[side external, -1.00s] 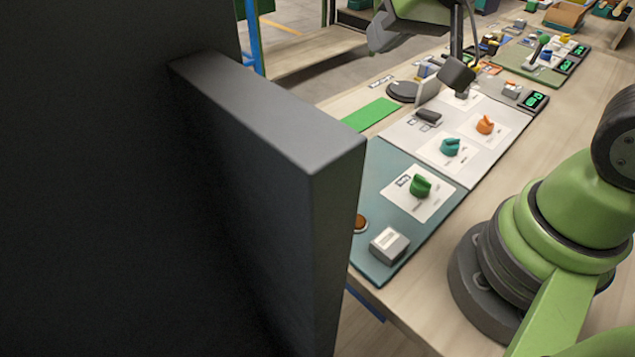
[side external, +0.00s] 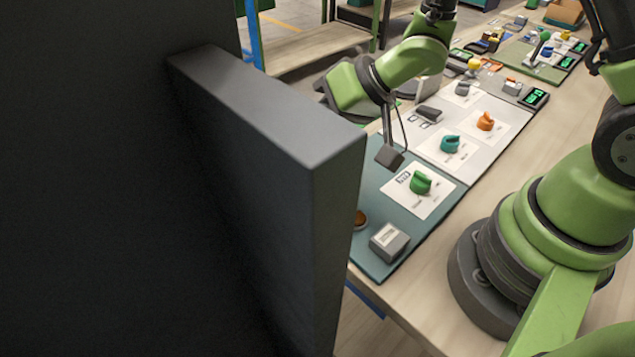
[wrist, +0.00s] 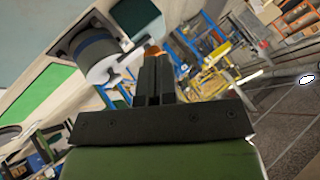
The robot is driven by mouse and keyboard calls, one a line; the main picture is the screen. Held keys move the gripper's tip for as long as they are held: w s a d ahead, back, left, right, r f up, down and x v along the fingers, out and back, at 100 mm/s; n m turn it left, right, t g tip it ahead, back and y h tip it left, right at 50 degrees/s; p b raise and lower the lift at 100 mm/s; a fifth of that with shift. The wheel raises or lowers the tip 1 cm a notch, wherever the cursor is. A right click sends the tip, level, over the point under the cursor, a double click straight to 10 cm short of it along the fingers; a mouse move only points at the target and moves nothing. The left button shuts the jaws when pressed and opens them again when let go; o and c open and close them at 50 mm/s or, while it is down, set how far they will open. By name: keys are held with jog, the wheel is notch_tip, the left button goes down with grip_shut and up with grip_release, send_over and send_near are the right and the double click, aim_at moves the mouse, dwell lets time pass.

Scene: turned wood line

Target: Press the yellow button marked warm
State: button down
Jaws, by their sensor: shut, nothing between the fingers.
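No "warm" label is readable in either view. A small yellow knob-like piece (side external: 473,65) stands among the far controls in the side view, and I cannot tell if it is the warm button. An orange-brown piece shows just past the fingertips. In the side view my wrist is above the near panels, away from the yellow pieces, and my fingertips are not clear.
A large dark slab (side external: 270,110) blocks the left of the side view. The teal panel (side external: 375,255) bears a green knob (side external: 420,183), a grey box (side external: 389,242) and a brown button (side external: 360,219). Teal (side external: 450,144) and orange (side external: 485,121) knobs stand beyond. A pale cylinder (wrist: 100,65) shows in the wrist view.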

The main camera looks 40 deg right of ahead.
aim_at(320, 183)
jog(key=shift+f, duration=4.4)
jog(key=shift+f, duration=0.15)
jog(key=shift+f, duration=0.25)
jog(key=shift+f, duration=0.35)
jog(key=shift+r, duration=0.8)
jog(key=shift+r, duration=2.5)
